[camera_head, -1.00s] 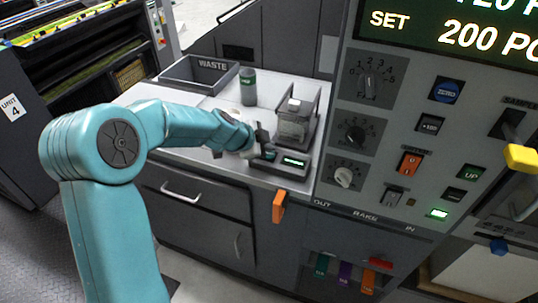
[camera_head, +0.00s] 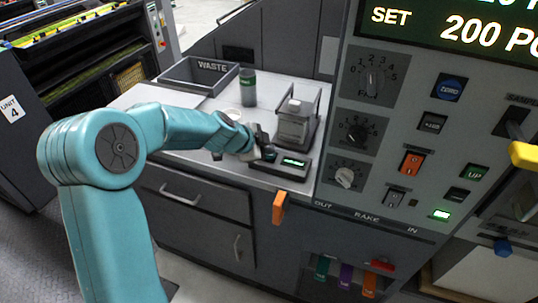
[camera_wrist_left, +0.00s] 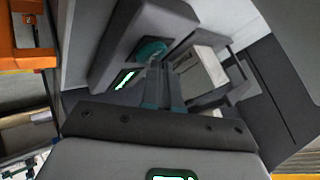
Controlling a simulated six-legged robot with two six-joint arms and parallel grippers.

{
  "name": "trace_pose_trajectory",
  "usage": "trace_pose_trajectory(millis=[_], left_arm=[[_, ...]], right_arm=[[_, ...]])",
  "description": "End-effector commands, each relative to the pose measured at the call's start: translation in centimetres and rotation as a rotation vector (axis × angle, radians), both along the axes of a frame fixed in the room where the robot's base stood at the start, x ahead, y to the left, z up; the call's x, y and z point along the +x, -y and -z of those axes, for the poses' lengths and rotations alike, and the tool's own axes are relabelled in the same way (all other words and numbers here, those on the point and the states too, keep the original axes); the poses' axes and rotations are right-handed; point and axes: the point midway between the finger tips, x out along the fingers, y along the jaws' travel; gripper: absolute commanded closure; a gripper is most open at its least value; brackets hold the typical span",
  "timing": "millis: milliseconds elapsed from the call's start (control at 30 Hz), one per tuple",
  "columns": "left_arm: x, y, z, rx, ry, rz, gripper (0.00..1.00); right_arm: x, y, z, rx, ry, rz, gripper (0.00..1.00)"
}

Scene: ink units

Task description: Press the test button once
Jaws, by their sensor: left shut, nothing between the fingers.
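A low dark tester unit (camera_head: 284,174) with a lit green display (camera_head: 292,162) sits on the bench. My left gripper (camera_head: 264,153) is over the left end of the unit and hides the button in the head view. In the left wrist view its fingers (camera_wrist_left: 160,66) are shut and empty, with the tips at the button's near edge. I cannot tell whether they touch it. My right gripper is not in view.
A dark green cylinder (camera_head: 248,88) and a WASTE bin (camera_head: 199,76) are farther back. The control panel (camera_head: 400,130) with knobs and switches rises on the right. An orange handle (camera_head: 279,207) hangs at the front edge.

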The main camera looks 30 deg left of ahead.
Motion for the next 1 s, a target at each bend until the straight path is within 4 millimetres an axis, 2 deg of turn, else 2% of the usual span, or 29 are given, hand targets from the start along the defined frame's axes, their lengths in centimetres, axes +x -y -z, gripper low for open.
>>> trace_pose_trajectory(millis=[1000], left_arm=[[-0.02, 0.02, 0.66, -0.001, -0.002, 0.001, 1.00]], right_arm=[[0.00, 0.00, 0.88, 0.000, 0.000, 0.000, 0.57]])
